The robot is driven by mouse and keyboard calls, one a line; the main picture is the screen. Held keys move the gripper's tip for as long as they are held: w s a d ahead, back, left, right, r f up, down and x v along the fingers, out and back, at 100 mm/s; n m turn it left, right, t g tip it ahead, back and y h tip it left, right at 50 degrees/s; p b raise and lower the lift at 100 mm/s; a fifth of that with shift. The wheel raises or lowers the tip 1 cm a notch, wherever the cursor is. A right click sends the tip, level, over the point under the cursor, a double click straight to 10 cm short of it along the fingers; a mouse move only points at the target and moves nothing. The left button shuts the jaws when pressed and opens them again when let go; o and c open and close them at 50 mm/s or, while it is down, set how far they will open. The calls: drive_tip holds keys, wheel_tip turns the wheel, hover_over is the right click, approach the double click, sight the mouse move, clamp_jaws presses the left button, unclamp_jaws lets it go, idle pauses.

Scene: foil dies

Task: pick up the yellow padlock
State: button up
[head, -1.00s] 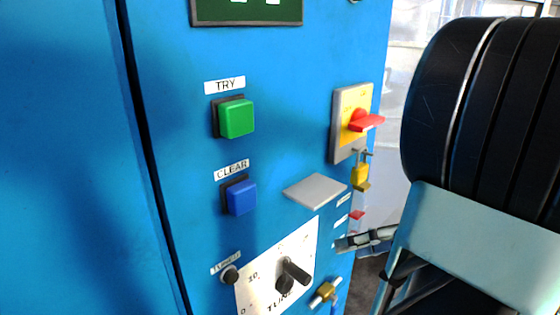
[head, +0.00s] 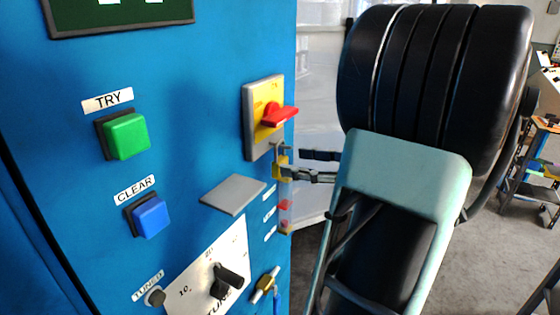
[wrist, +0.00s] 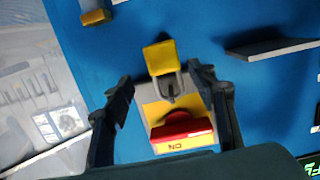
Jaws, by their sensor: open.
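The yellow padlock (head: 279,168) hangs by its shackle at the lower edge of the yellow switch plate with the red handle (head: 280,115). In the head view a finger covers part of it. In the wrist view, which is turned upside down, the padlock body (wrist: 161,57) lies above the red handle (wrist: 183,131). My gripper (head: 298,164) is open, its fingertips close to the padlock from the right. In the wrist view the fingers (wrist: 160,78) stand on either side of the shackle, with gaps on both sides. The padlock body lies around or just past the fingertips.
A grey ledge (head: 233,194) juts from the blue cabinet (head: 200,60), left of and below the padlock. A brass-coloured fitting with a lever (head: 264,285) sits lower down. A small yellow piece (wrist: 96,17) shows at the wrist view's top left. Open floor lies right of the cabinet.

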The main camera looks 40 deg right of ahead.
sight(280, 158)
drive_tip(key=p+x, duration=0.1)
drive_tip(key=x, duration=0.1)
drive_tip(key=p+x, duration=0.1)
drive_tip(key=x, duration=0.1)
drive_tip(key=shift+a, duration=0.4)
drive_tip(key=shift+w+a+f, duration=0.1)
drive_tip(key=shift+w+f, duration=0.05)
drive_tip(key=shift+w, duration=0.25)
drive_tip(key=shift+c, duration=0.2)
drive_tip(key=c, duration=1.3)
